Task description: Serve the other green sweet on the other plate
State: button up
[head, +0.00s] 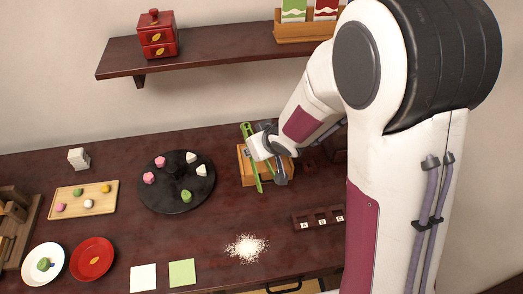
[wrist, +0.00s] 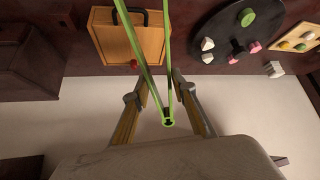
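A green sweet (head: 186,196) sits near the front of the black round stand (head: 170,206); it also shows in the wrist view (wrist: 247,17). Another green sweet (head: 43,265) is on the white plate (head: 31,276). The red plate (head: 91,270) beside it holds no sweet. My gripper (head: 264,151) is over the wooden box at the back. Green tongs (wrist: 168,122) lie between its two fingers, which appear to press on the tong arms. The tongs' arms are spread apart with nothing between them. Part of the tongs is hidden by my gripper in the head view.
Pink and white sweets share the black stand. A wooden tray (head: 72,206) with small sweets is at left. The wooden box (head: 247,178) is below my gripper. White powder (head: 246,248), two paper squares (head: 182,272) and a dark lettered rack (head: 305,225) lie in front. A shelf (head: 205,52) hangs above.

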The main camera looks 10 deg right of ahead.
jog(key=w+a+r+n+g+y, duration=0.1)
jog(key=w+a+r+n+y, duration=0.15)
jog(key=a, duration=0.55)
jog(key=w+a+r+n+g+y, duration=0.15)
jog(key=a+n, duration=0.25)
jog(key=a, duration=0.5)
jog(key=w+a+r+n+g+y, duration=0.1)
jog(key=w+a+n+g, duration=0.2)
jog(key=a, duration=0.5)
jog(key=s+a+n+g, duration=0.1)
jog(key=s+a+n, duration=0.3)
jog(key=a+n, duration=0.15)
jog(key=s+d+f+n+g, duration=0.1)
jog(key=s+d, duration=0.1)
jog(key=s, duration=0.3)
jog(key=shift+s+f+n+g, duration=0.25)
jog(key=shift+f+n+g, duration=0.05)
jog(key=shift+f+g, duration=0.1)
jog(key=shift+f, duration=0.2)
notch_tip(320, 180, down, 10)
jog(key=shift+r, duration=0.2)
dwell(0.9)
